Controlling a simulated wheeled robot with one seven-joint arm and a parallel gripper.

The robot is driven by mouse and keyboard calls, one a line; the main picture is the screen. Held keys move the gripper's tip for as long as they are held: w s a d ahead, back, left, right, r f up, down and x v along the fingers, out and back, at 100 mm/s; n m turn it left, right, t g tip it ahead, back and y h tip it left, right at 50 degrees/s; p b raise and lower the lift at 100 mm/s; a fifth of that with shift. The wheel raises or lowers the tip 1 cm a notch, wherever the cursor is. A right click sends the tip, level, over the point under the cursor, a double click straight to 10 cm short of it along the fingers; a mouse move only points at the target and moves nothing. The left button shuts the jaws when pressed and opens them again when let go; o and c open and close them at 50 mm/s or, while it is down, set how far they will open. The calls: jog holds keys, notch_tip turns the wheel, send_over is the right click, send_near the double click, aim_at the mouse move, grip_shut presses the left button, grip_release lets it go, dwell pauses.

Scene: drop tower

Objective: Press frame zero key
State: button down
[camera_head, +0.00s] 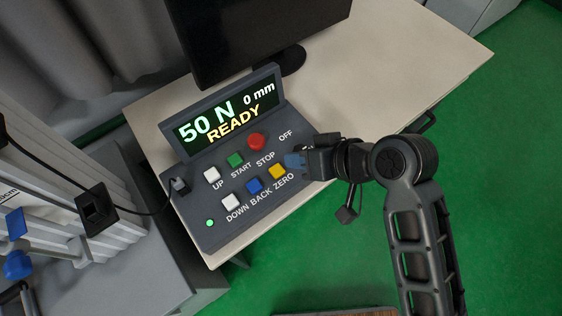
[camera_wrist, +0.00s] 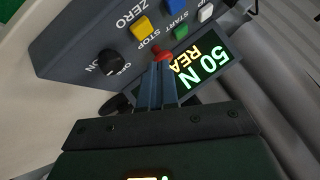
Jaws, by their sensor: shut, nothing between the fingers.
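The yellow ZERO key (camera_head: 277,171) is on the lower row of a dark control box (camera_head: 200,225), right of the blue BACK key (camera_head: 254,186). In the wrist view the yellow key (camera_wrist: 142,27) is near the top, above my fingertips. My gripper (camera_head: 292,160) is shut and empty, just to the right of the ZERO key in the head view. In the wrist view its two fingers (camera_wrist: 160,62) meet with their tips by the red STOP button (camera_wrist: 163,55). I cannot tell whether the tips touch anything. The box display (camera_head: 226,115) reads 50 N, 0 mm, READY.
The box stands on a pale table (camera_head: 420,60) before a black monitor (camera_head: 250,30). The green START key (camera_head: 235,160) and white UP (camera_head: 211,175) and DOWN (camera_head: 231,202) keys are close by. A black OFF/ON knob (camera_wrist: 109,62) shows in the wrist view. A cable runs left.

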notch_tip(320, 180, up, 4)
jog(key=n+g, duration=0.2)
send_over(281, 170)
jog(key=shift+r+y, duration=0.15)
jog(key=shift+y, duration=0.25)
notch_tip(281, 170, down, 7)
jog(key=b, duration=0.7)
jog(key=shift+f, duration=0.95)
jog(key=shift+f, duration=0.15)
dwell(0.7)
jog(key=shift+f, duration=0.25)
